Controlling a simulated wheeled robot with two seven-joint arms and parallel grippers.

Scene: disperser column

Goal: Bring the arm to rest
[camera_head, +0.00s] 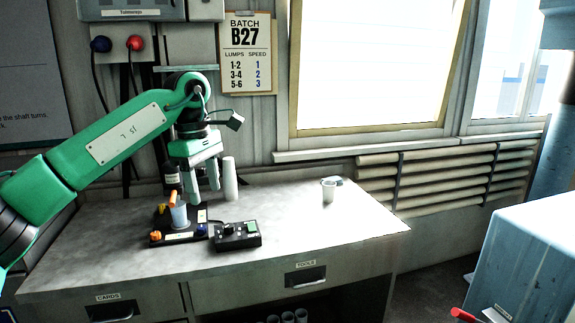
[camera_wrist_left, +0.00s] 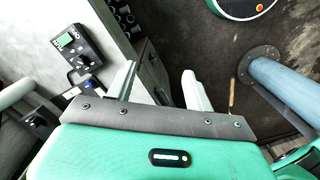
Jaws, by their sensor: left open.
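My left arm reaches in from the left in the head view. Its gripper (camera_head: 204,187) hangs above the back of the bench (camera_head: 310,225), fingers pointing down, spread apart with nothing between them. In the left wrist view its two fingers (camera_wrist_left: 158,88) are also apart and empty, with the bench edge and the dark floor beyond. A translucent cup (camera_head: 179,216) with something orange at its top stands just below and left of the fingers; I cannot tell whether they touch. My right gripper is not in view.
A black control box (camera_head: 237,236) sits right of a dark tray (camera_head: 160,240); the box also shows in the wrist view (camera_wrist_left: 75,52). A white cylinder (camera_head: 230,180) stands close to the gripper. A small cup (camera_head: 329,191) stands farther right. The bench's right part is mostly clear.

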